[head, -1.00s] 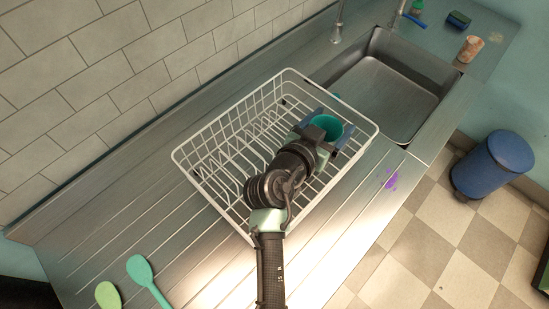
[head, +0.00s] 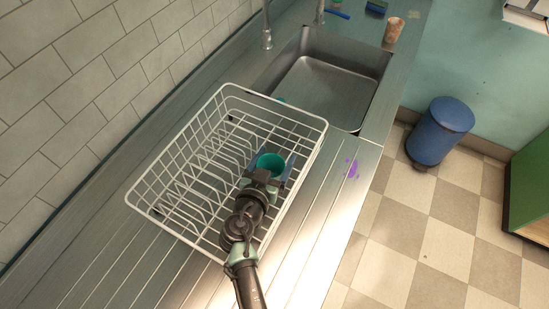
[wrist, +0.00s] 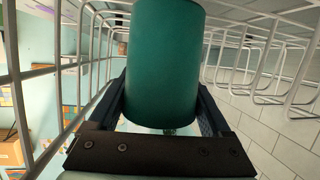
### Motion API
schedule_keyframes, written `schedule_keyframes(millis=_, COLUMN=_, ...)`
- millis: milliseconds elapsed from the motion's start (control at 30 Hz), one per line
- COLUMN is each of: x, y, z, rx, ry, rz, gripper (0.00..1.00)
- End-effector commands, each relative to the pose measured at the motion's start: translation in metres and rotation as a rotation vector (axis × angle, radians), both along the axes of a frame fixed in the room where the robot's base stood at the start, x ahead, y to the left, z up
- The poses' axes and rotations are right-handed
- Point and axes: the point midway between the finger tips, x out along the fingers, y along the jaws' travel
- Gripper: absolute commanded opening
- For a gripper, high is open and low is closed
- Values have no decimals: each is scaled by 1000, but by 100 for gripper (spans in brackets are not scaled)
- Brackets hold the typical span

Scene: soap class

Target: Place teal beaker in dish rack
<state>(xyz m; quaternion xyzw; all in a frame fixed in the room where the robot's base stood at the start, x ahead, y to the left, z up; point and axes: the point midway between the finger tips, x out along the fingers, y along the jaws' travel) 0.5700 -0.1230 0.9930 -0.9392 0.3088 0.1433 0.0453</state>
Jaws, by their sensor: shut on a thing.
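The teal beaker (head: 270,162) is inside the white wire dish rack (head: 305,118), toward its right side, with its open top facing up. My gripper (head: 268,172) is shut on the beaker, its fingers on either side of it. In the wrist view the beaker (wrist: 165,60) fills the middle between the two dark fingers (wrist: 160,110), with the rack's wires (wrist: 260,60) around it. Whether the beaker's base touches the rack floor cannot be seen.
The sink (head: 325,85) lies beyond the rack, with a tap (head: 266,30) at its left. The ribbed metal drainboard (head: 310,215) has a purple stain (head: 351,168). A blue bin (head: 440,130) stands on the checkered floor. A rusty-coloured cup (head: 394,30) stands at the far end.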

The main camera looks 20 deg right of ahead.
Motion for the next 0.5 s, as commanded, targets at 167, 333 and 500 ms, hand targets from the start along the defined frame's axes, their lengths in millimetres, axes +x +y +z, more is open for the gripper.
schedule_keyframes(millis=167, x=0, y=0, z=1, rx=0, ry=-1, rz=0, gripper=28)
schedule_keyframes(millis=333, x=0, y=0, z=-3, rx=0, ry=-1, rz=0, gripper=28)
schedule_keyframes(millis=500, x=0, y=0, z=-2, rx=1, ry=-1, rz=0, gripper=100)
